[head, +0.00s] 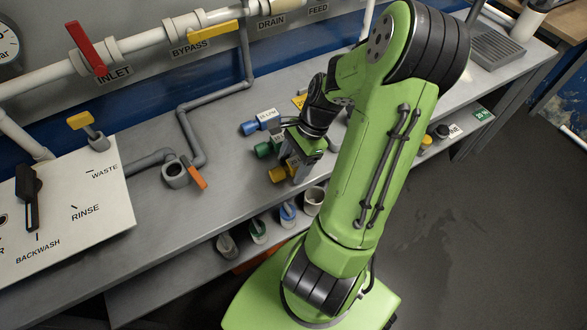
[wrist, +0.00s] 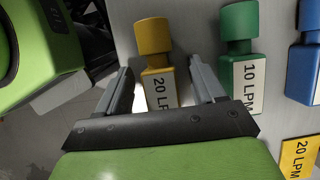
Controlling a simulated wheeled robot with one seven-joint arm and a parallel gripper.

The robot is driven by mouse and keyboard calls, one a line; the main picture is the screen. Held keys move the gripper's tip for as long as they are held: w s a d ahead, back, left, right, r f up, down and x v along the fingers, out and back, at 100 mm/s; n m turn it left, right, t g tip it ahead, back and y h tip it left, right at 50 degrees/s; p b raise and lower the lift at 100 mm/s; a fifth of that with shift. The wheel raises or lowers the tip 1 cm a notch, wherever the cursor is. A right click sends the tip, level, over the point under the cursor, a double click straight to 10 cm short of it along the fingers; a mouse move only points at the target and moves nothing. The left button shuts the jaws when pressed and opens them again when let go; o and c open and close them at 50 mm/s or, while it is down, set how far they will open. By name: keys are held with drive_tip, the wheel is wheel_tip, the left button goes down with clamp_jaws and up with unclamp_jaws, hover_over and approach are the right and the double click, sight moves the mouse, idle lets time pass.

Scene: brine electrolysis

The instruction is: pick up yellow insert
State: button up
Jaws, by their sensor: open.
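The yellow insert (wrist: 155,48) lies on the grey bench, with a round yellow head and a narrower body with a white label reading 20 LP, the rest cut off by my gripper. In the wrist view my gripper (wrist: 158,78) is open, with one finger on each side of the yellow insert's body. The fingers look apart from it; whether either touches cannot be told. In the head view the yellow insert (head: 278,174) shows at the bench's front part beside my gripper (head: 296,168), partly hidden by it.
A green insert (wrist: 238,45) labelled 10 LPM lies close right of my gripper's right finger. A blue insert (wrist: 307,55) lies further right. A yellow 20 LPM label (wrist: 299,158) is on the bench. Grey pipework (head: 190,140) and an orange-handled valve (head: 197,176) stand left.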

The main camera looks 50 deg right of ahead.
drive_tip(key=shift+r, duration=0.1)
drive_tip(key=c, duration=1.1)
